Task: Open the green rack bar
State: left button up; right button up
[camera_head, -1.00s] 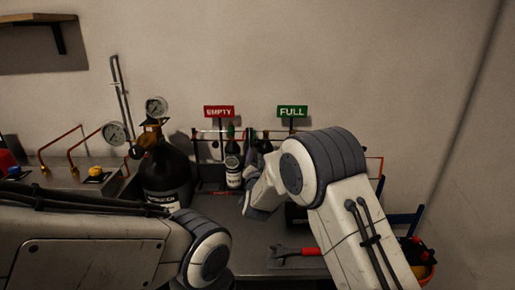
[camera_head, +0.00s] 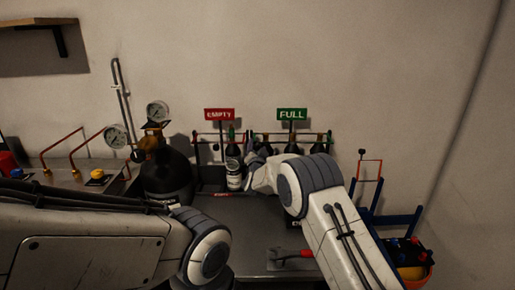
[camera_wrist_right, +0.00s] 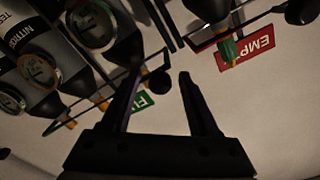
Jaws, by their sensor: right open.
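The green FULL sign (camera_head: 292,114) stands behind the right half of the bottle rack, and the red EMPTY sign (camera_head: 219,114) behind the left half. A thin rack bar (camera_head: 312,134) crosses in front of the bottles under the FULL sign; its own colour is too dark to tell. In the right wrist view the bar (camera_wrist_right: 92,106) runs slantwise past the FULL sign, with a dark round knob (camera_wrist_right: 158,83) at its end. My right gripper (camera_head: 254,152) is open; its fingertips (camera_wrist_right: 161,78) show either side of the knob. Contact cannot be told. My left gripper is out of view.
A dark cylinder (camera_head: 166,178) with gauges stands left of the rack. A blue-framed trolley (camera_head: 398,218) and an orange bucket (camera_head: 415,272) are at right.

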grip_shut()
dwell(1.4)
